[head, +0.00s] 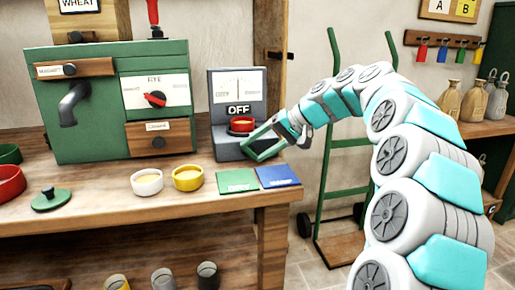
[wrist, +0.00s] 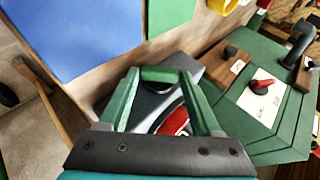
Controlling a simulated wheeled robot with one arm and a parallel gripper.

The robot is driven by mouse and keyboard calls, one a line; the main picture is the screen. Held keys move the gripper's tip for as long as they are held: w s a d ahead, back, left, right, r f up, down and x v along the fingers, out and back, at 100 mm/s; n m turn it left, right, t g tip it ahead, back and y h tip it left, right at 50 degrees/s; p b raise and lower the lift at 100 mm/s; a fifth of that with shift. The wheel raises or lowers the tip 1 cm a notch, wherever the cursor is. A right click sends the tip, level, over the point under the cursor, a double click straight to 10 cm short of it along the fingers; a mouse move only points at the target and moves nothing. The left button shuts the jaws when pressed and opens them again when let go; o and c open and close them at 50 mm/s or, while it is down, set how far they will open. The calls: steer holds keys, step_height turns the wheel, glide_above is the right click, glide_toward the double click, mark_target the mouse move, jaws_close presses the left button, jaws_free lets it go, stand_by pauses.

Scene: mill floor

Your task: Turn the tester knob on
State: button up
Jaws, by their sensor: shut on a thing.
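The grey tester (head: 228,88) stands at the right end of the workbench, with a dial on its face and a sign reading OFF (head: 238,110). A red cup (head: 242,125) sits on its ledge. My gripper (head: 262,150) is at the tester's front lower right, with its green fingers against the base. It is shut on the tester knob, which the fingers hide in the head view. In the wrist view, the fingertips of my gripper (wrist: 160,75) come together in front of the tester, and part of the red cup (wrist: 175,122) shows between the fingers.
A green machine (head: 120,100) with a RYE dial stands left of the tester. White (head: 147,187) and yellow (head: 187,183) cups, a green card (head: 237,181) and a blue card (head: 278,177) lie in front. A green hand truck (head: 350,180) stands right of the bench.

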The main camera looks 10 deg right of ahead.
steer(key=o, duration=1.4)
steer(key=shift+h, duration=0.4)
